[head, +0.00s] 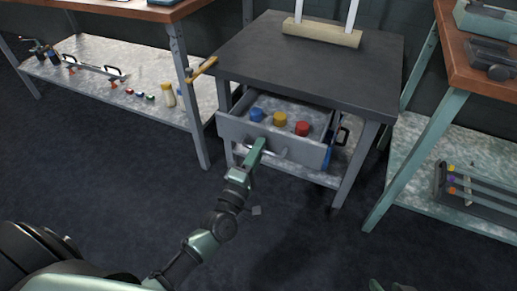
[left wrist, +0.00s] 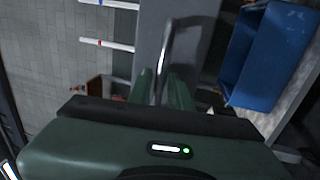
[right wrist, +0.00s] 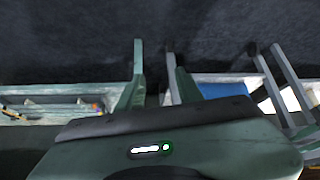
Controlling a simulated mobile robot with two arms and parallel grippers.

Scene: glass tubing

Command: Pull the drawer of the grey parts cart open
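The grey parts cart (head: 300,60) stands in the middle of the head view. Its drawer (head: 300,150) is partly pulled out, with a blue, a yellow and a red round piece visible inside. My left gripper (head: 256,148) is at the drawer front, at the metal bar handle (head: 268,151). In the left wrist view the handle (left wrist: 168,55) runs between the close-set fingers, and my left gripper (left wrist: 162,88) appears shut on it. My right gripper (right wrist: 157,85) is open and empty, pointing across the dark floor, away from the drawer.
A bench with a lower shelf (head: 110,75) stands left of the cart. Another bench (head: 480,70) with a lower shelf and rack stands at the right. A beige block with two white uprights (head: 322,32) is on the cart top. The floor (head: 110,180) in front is clear.

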